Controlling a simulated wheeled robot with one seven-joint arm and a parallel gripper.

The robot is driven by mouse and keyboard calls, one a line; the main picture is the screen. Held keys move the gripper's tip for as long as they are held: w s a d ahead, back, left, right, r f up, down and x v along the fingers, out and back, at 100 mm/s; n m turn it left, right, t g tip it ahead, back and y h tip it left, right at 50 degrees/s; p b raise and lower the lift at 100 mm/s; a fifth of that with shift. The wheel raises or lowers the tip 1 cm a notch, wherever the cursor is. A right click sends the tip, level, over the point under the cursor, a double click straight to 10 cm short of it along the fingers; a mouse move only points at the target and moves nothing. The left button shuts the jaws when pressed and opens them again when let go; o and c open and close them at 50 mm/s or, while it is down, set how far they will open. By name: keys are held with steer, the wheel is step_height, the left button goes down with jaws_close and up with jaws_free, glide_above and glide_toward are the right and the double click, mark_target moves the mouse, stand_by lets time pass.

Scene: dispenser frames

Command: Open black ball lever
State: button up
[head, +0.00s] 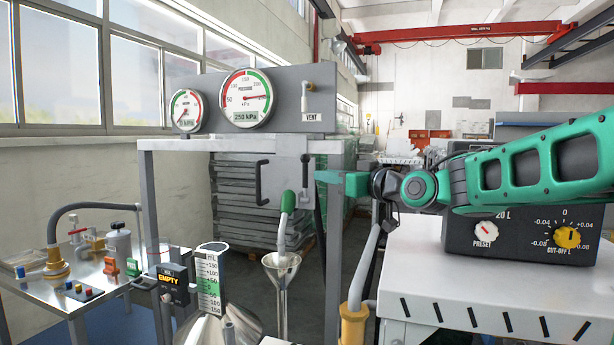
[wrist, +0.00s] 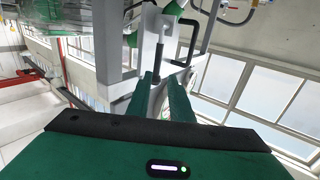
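A dark lever (head: 306,182) hangs on the front of the grey panel (head: 284,168) below the gauges, right of a black bracket handle (head: 260,182). I cannot make out a ball on it clearly. My gripper (head: 320,178) reaches in from the right at the lever's height, its fingertips close beside it. In the wrist view, my two green fingers (wrist: 161,77) are apart, with a gap between them. The dark lever (wrist: 158,58) shows just beyond that gap, and the bracket handle (wrist: 193,42) is to its right. Whether anything touches cannot be told.
A pressure gauge (head: 246,98) and a VENT lever (head: 305,97) sit above the panel. A green-handled nozzle (head: 287,202) and a funnel (head: 281,268) are below it. A control box (head: 520,235) is at right.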

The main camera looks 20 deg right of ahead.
mark_target(307, 172)
steer(key=x, duration=0.9)
steer(key=shift+d, duration=0.3)
steer(key=shift+d, duration=0.1)
jaws_close()
